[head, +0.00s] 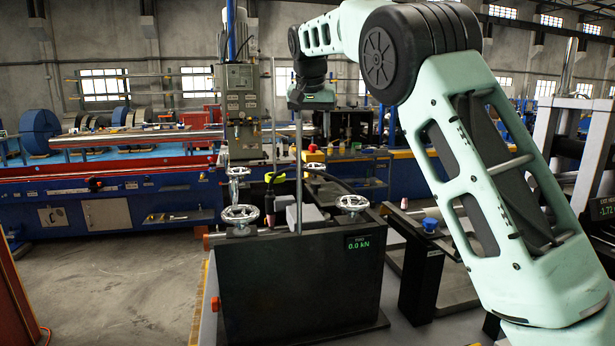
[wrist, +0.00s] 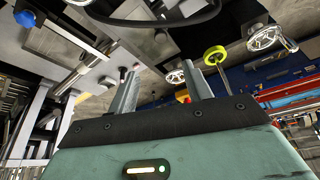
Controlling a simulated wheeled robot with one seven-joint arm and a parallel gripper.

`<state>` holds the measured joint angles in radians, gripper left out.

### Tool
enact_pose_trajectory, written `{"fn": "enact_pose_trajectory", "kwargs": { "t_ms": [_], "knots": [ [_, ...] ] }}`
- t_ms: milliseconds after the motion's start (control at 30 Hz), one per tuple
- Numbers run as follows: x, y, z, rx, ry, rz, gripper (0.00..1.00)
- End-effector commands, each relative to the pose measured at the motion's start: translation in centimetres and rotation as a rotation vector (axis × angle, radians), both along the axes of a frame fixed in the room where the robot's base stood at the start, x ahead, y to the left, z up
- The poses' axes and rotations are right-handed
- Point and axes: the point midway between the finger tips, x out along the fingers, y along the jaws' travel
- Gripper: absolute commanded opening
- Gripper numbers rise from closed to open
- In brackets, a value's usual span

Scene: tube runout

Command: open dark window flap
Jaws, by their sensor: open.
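I cannot pick out a dark window flap for certain in either view. A large black machine housing (head: 290,285) stands in front of me, with a "0.0 kN" readout on its front. My gripper (wrist: 162,85) shows in the wrist view with its two grey fingers apart and nothing between them. In the head view my wrist (head: 312,97) hangs above and behind the housing, and the fingers are too small to make out there. A thin upright rod (head: 299,150) stands in front of it.
Metal handwheels (head: 240,214) sit on top of the housing. A yellow-green ringed part (wrist: 214,55) shows beside the right finger. A blue knob (head: 430,224) tops a dark stand at right. A blue machine bed (head: 100,190) runs behind. Floor at lower left is clear.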

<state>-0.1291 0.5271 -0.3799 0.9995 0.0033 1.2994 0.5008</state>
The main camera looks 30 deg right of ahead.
Motion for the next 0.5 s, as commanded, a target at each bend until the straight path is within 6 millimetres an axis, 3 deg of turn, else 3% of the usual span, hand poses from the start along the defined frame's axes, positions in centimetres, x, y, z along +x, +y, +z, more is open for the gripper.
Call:
{"fn": "enact_pose_trajectory", "kwargs": {
  "t_ms": [167, 500],
  "knots": [
    [0.4, -0.3, -0.9, -0.001, 0.001, -0.003, 0.50],
    [2.2, -1.9, -6.9, -0.001, 0.004, -0.002, 0.50]
  ]
}}
